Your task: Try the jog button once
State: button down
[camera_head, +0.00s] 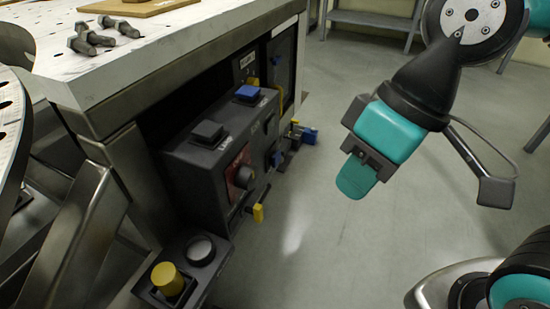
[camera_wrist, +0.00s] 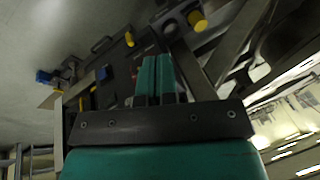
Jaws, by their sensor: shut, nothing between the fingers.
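The yellow button also shows in the wrist view (camera_wrist: 198,20). A larger dark panel box (camera_head: 190,165) behind it has a black square button (camera_head: 208,132), a blue button (camera_head: 247,93) and a black knob (camera_head: 244,177) on a red plate. I cannot read which one is labelled jog. My gripper (camera_head: 356,178) is shut and empty, hanging over open floor right of the boxes, touching nothing; its teal fingers (camera_wrist: 156,75) are together in the wrist view.
The metal table (camera_head: 160,45) overhangs the panel boxes and holds several bolts (camera_head: 92,40) and a wooden board. A yellow-tipped lever (camera_head: 258,213) sticks out from the panel's lower front. The grey floor (camera_head: 320,240) between panel and gripper is clear.

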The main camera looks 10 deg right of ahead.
jog(key=w+a+f+m+t+y+b, duration=0.25)
jog(key=w+f+m, duration=0.25)
jog(key=w+f, duration=0.45)
jog(key=m+t+b, duration=0.3)
jog(key=m+t, duration=0.3)
jog(key=m, duration=0.4)
send_near(276, 159)
jog(key=s, duration=0.2)
jog(key=w+d+f+m+t+h, duration=0.2)
jog(key=d+f+m+h, duration=0.1)
jog(key=d+f, duration=0.3)
jog(key=shift+w+d+f+m+b, duration=0.2)
jog(key=shift+d+f+m+b, duration=0.25)
jog(key=shift+m, duration=0.45)
jog(key=shift+a+t, duration=0.15)
jog(key=shift+t, duration=0.1)
jog(key=w+a+p, duration=0.5)
jog(key=a+p, duration=0.2)
jog(key=p, duration=0.2)
